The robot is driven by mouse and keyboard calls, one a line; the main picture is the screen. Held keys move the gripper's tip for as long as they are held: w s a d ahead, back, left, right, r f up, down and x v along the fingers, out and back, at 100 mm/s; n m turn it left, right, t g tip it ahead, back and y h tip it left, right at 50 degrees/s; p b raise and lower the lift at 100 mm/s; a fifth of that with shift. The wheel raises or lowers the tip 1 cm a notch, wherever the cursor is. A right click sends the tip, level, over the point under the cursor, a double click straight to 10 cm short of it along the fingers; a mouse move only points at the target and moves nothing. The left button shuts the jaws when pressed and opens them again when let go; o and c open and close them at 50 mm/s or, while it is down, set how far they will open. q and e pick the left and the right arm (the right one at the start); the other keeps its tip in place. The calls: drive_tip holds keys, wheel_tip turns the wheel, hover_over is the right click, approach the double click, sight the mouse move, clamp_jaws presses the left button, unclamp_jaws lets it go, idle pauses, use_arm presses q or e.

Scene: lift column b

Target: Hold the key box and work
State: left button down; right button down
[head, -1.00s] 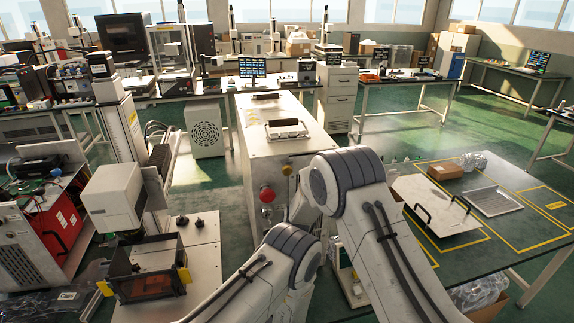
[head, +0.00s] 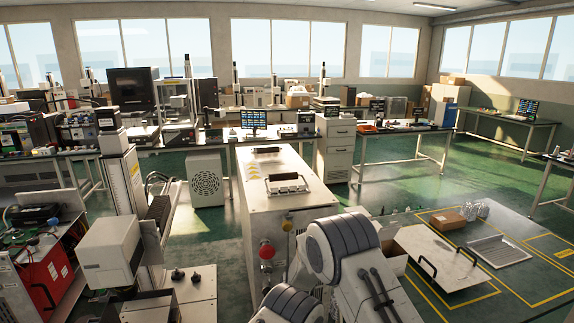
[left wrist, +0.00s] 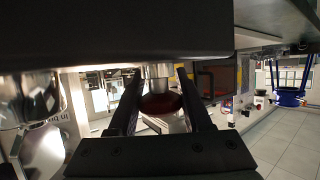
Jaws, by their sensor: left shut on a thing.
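In the left wrist view my left gripper (left wrist: 155,82) has its two black fingers shut on a dark red round piece (left wrist: 162,104) with a silvery stem (left wrist: 157,76). How firmly the fingers touch it is hard to see. I cannot pick out anything that is clearly a key box. In the head view my arm links cover the bottom middle, and neither gripper shows there. A white cabinet (head: 262,207) stands just beyond them.
A white instrument (head: 108,252) and a red unit (head: 52,272) stand at the left. Green floor is open beyond the right table.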

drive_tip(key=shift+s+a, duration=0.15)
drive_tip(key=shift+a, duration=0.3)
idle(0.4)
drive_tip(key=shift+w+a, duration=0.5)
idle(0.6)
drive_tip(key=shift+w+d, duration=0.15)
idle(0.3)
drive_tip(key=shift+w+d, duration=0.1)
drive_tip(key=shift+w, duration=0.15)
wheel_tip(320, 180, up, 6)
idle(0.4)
use_arm(q)
unclamp_jaws()
idle(0.3)
